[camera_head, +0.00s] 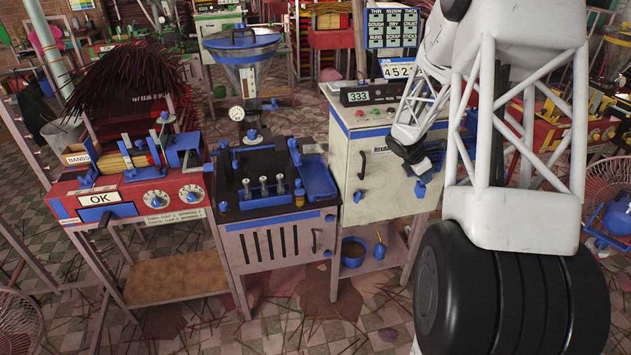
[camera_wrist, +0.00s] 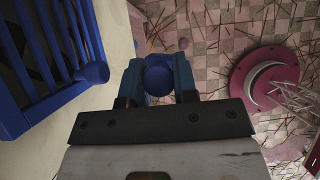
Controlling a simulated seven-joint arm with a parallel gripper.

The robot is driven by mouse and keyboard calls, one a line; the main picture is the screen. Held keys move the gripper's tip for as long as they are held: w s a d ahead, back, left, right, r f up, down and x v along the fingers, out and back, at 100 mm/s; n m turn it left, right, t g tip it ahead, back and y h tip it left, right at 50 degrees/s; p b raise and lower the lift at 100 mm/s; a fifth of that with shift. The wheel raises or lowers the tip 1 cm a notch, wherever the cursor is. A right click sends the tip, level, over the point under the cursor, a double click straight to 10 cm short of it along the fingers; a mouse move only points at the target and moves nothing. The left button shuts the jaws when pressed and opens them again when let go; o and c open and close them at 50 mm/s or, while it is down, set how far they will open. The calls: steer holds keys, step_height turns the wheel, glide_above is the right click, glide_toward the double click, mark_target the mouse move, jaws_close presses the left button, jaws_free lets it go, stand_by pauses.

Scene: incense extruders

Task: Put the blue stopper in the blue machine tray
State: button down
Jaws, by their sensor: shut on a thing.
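My gripper (camera_head: 421,181) hangs in front of the right side of the cream cabinet, to the right of the black-topped machine. In the wrist view my gripper (camera_wrist: 158,85) is shut on a round-topped blue stopper (camera_wrist: 158,74) between its two fingers. The stopper's lower part is mostly hidden by the gripper. The blue tray (camera_head: 318,178) sits on the right of the black-topped machine, well to the left of my gripper and apart from it.
Several metal-and-blue pegs (camera_head: 264,186) stand left of the tray.

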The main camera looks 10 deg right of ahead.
steer(key=a+f+n+t+y, duration=0.2)
steer(key=a+n+t+y, duration=0.4)
steer(key=a+n, duration=1.4)
steer(key=shift+a+y, duration=0.9)
steer(key=shift+a, duration=4.9)
steer(key=w+d+f, duration=0.1)
steer(key=w, duration=1.4)
steer(key=shift+w+d+f, duration=0.15)
steer(key=shift+w+f, duration=0.1)
steer(key=shift+w, duration=0.15)
steer(key=shift+f, duration=1.75)
steer(key=shift+f, duration=0.1)
